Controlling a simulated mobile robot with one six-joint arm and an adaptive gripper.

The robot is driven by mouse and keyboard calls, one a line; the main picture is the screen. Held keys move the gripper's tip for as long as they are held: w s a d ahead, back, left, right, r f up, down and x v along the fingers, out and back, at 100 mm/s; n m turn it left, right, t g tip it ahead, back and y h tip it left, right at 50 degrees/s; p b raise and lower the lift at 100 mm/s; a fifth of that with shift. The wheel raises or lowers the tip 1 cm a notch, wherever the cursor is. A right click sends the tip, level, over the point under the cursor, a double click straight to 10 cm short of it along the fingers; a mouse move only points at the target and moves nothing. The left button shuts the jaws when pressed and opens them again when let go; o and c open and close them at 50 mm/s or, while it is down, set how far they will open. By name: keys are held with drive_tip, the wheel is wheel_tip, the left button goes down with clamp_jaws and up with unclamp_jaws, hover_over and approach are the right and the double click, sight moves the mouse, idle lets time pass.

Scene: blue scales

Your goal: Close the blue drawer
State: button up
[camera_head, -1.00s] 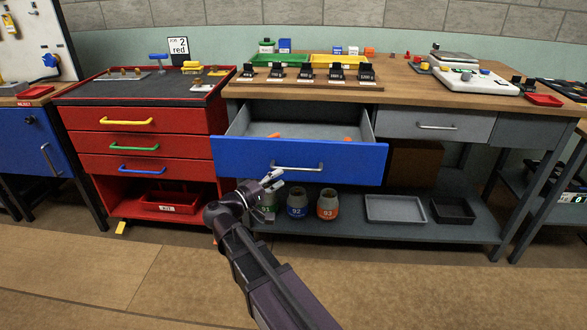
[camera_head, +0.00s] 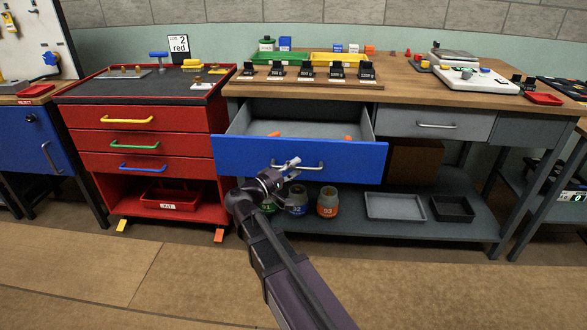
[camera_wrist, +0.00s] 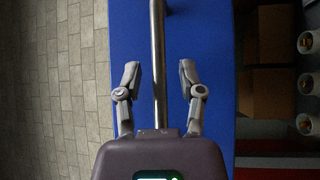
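The blue drawer (camera_head: 349,158) stands pulled out from under the wooden workbench, its grey inside showing with orange items in it. Its metal handle (camera_head: 313,166) is on the front face. My gripper (camera_head: 292,166) is in front of the drawer, at the left end of the handle. In the wrist view my gripper (camera_wrist: 160,80) is open, with one finger on each side of the handle bar (camera_wrist: 158,50). The fingers appear apart from the bar. The blue front (camera_wrist: 210,45) fills the middle of that view.
A red cabinet (camera_head: 150,140) with several drawers stands to the left. A closed grey drawer (camera_head: 405,126) is to the right. Below are a shelf with jars such as an orange one (camera_head: 327,206) and a grey tray (camera_head: 393,206). The floor in front is clear.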

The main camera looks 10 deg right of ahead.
clamp_jaws()
hover_over(302, 133)
drive_tip(key=shift+w+d, duration=0.1)
drive_tip(key=shift+w, duration=0.05)
idle(0.4)
drive_tip(key=shift+o, duration=0.9)
unclamp_jaws()
drive_tip(key=shift+w, duration=0.1)
drive_tip(key=shift+s, duration=0.2)
drive_tip(key=s+a, duration=0.3)
drive_tip(key=s, duration=0.6)
drive_tip(key=s+a, duration=0.3)
drive_tip(key=s, duration=0.7)
drive_tip(key=s+a, duration=0.3)
drive_tip(key=s, duration=0.7)
drive_tip(key=shift+a, duration=0.3)
